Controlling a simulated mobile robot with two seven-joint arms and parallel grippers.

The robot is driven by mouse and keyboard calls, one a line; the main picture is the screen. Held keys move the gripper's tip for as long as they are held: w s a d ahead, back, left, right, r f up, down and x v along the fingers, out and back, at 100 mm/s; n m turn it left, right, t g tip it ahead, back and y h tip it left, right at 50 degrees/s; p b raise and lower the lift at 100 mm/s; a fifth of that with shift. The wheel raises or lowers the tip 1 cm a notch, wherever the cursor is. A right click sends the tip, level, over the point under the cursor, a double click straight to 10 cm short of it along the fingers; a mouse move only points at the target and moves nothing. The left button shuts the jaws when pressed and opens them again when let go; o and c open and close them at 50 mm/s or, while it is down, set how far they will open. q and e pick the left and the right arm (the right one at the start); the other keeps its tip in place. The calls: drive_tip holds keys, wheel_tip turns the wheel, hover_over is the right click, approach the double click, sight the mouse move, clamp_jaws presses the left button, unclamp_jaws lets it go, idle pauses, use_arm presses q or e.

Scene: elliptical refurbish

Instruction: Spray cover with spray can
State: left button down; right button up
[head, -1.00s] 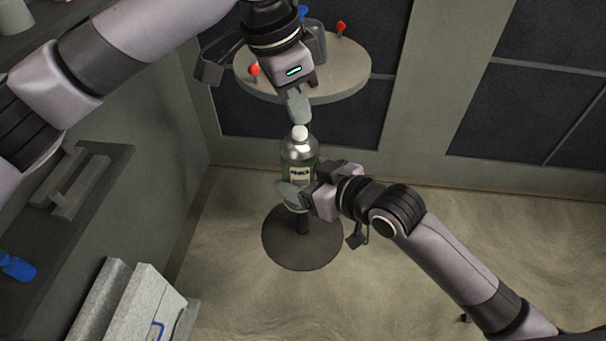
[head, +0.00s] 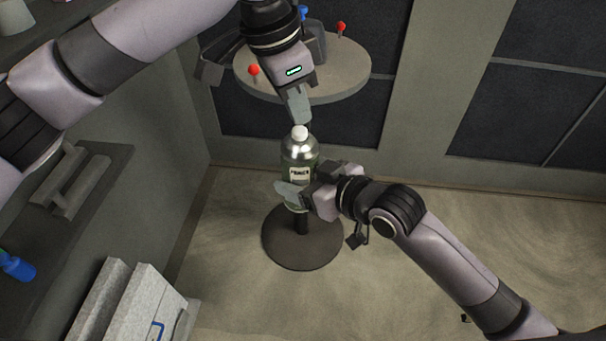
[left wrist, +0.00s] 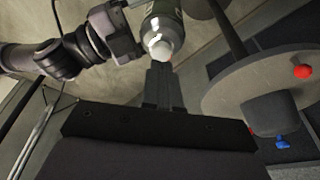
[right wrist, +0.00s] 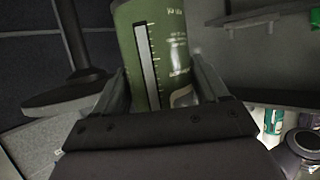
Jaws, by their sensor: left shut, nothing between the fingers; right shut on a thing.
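The spray can (head: 298,152) is green with a silver shoulder, a white cap and a label. It stands upright, held in the air above the round dark base. My right gripper (head: 297,196) is shut around its lower body; the right wrist view shows the green can (right wrist: 155,50) between the fingers. My left gripper (head: 302,119) is shut and empty, its fingertips close to the white cap; the left wrist view shows them just by the cap (left wrist: 160,48). A dark grey piece (head: 314,42), perhaps the cover, stands on the round table (head: 345,84), partly hidden by my left arm.
Red-topped pegs (head: 341,27) stand on the round table, with a blue one partly hidden. A shelf (head: 100,205) at left holds a grey handle-like part and a blue bottle (head: 17,267). Pale panels (head: 140,305) lean at lower left.

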use_arm(q)
drive_tip(key=shift+f, duration=0.1)
use_arm(e)
drive_tip(key=shift+r, duration=0.1)
use_arm(q)
drive_tip(key=shift+x, duration=0.85)
drive_tip(key=shift+a+f, duration=0.2)
use_arm(e)
drive_tip(key=shift+r, duration=0.2)
use_arm(q)
drive_tip(key=shift+r, duration=0.1)
drive_tip(key=shift+w+d+v, duration=0.1)
drive_tip(key=shift+d+v, duration=0.1)
drive_tip(key=shift+v, duration=0.6)
drive_tip(key=shift+w+d+v, duration=0.1)
drive_tip(key=shift+d+v, duration=0.05)
drive_tip(key=shift+v, duration=0.6)
drive_tip(key=shift+d+v, duration=0.2)
drive_tip(key=shift+v, duration=0.6)
use_arm(e)
drive_tip(key=shift+f, duration=0.2)
use_arm(q)
drive_tip(key=shift+r, duration=0.25)
drive_tip(key=v, duration=1.2)
drive_tip(key=shift+s+f, duration=0.1)
drive_tip(key=shift+f, duration=0.1)
